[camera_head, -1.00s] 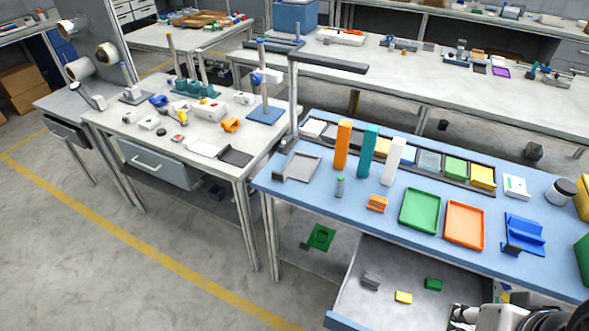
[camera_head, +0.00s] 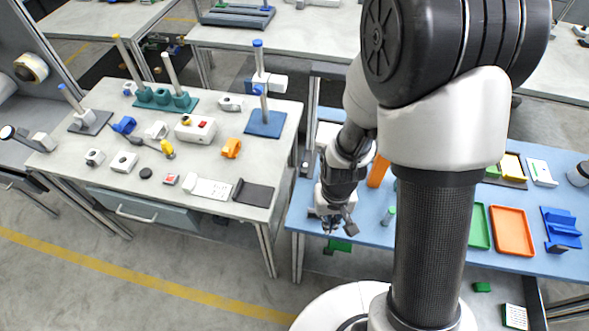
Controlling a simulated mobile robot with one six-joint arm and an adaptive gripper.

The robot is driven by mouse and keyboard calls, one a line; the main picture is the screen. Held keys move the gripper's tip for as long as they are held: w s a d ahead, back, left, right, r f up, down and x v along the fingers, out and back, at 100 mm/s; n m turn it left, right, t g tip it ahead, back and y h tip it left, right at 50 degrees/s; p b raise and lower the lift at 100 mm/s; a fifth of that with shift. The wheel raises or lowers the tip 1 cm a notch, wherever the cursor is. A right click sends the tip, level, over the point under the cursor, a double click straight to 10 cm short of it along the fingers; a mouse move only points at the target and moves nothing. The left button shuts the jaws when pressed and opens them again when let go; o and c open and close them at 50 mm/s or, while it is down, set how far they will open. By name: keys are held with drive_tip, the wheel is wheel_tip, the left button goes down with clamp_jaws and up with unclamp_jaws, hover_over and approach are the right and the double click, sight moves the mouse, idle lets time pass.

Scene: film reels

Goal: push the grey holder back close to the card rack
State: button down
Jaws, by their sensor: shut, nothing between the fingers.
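My gripper (camera_head: 336,221) is shut and empty, pointing down over the left end of the blue table. The grey holder, a flat tray-like piece at that end earlier, is mostly or wholly hidden behind my arm and gripper now. I cannot tell whether my gripper touches it. The card rack, a long dark strip holding coloured squares along the back of the blue table, is mostly hidden by my arm. Its right end (camera_head: 518,184) shows with a yellow card (camera_head: 511,166).
Green (camera_head: 479,228) and orange (camera_head: 512,231) trays and a blue stand (camera_head: 561,230) lie further right. A cluttered white table (camera_head: 215,150) is at left.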

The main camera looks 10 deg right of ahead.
sight(322, 229)
drive_tip(key=w+f+b, duration=0.1)
drive_tip(key=f, duration=0.2)
drive_tip(key=w+f+b, duration=0.1)
drive_tip(key=f+b, duration=0.1)
drive_tip(key=f, duration=0.2)
drive_tip(key=f+b, duration=0.1)
drive_tip(key=f, duration=0.2)
drive_tip(key=shift+w+f, duration=0.2)
drive_tip(key=shift+w, duration=0.2)
drive_tip(key=shift+w+r, duration=0.1)
drive_tip(key=shift+w, duration=0.4)
drive_tip(key=w, duration=0.9)
drive_tip(key=shift+s, duration=0.2)
